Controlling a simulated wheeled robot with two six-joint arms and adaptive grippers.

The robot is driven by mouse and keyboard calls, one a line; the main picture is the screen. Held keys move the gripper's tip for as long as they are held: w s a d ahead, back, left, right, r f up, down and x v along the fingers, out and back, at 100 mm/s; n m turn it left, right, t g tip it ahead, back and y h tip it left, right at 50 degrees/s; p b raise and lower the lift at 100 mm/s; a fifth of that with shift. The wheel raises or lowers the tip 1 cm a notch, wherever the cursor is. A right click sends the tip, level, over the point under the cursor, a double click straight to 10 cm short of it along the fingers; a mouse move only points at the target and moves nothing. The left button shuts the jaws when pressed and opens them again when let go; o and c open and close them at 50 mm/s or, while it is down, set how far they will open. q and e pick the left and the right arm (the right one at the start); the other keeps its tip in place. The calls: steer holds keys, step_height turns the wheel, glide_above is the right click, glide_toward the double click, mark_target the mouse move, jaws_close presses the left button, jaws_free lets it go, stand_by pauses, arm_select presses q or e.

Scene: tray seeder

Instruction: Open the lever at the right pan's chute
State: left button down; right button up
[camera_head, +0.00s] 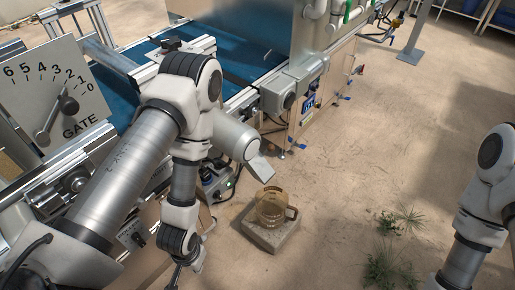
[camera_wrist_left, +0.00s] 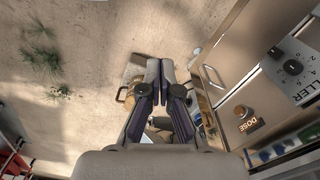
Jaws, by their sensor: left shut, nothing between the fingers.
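My left gripper (camera_wrist_left: 160,64) is shut and empty in the left wrist view, its fingertips together over the floor. In the head view the left gripper (camera_head: 184,264) hangs low at the bottom edge, partly cut off. I cannot make out the right pan or its chute lever for certain. Several small blue-handled levers, one of them here (camera_head: 347,97), stick out low along the machine's side, well away from the gripper. My right arm shows at the right edge; its gripper is outside the frame.
An amber glass jug (camera_head: 271,206) stands on a stone block (camera_head: 262,238) on the floor, right of my left arm. A GATE dial plate (camera_head: 52,92) stands at the left. Open floor spreads right, with grass tufts.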

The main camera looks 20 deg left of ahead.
arm_select(q)
steer(key=w+f+n+t+b, duration=0.25)
steer(key=w+f+b, duration=0.25)
steer(key=w+b, duration=0.25)
steer(key=w+a+f+n+t+h+b, duration=0.1)
steer(key=w+f+n+t+b, duration=0.15)
steer(key=w+f+b, duration=0.4)
steer(key=w+f+n+t+b, duration=0.2)
steer(key=w+f+t+b, duration=0.15)
steer(key=w+b, duration=0.6)
steer(key=w+a+r+n+t+b, duration=0.1)
steer(key=w+r+n+t+b, duration=0.1)
steer(key=w+b, duration=0.3)
steer(key=w+a+r+n+t+b, duration=0.1)
steer(key=w+r+n+t+b, duration=0.1)
steer(key=w, duration=0.5)
steer(key=w+a+r+n+t+h+b, duration=0.1)
steer(key=w+n+t+b, duration=0.3)
steer(key=b, duration=0.4)
steer(key=shift+w+a+r+t, duration=0.35)
steer(key=shift+w+r+t, duration=0.35)
steer(key=shift+w, duration=0.5)
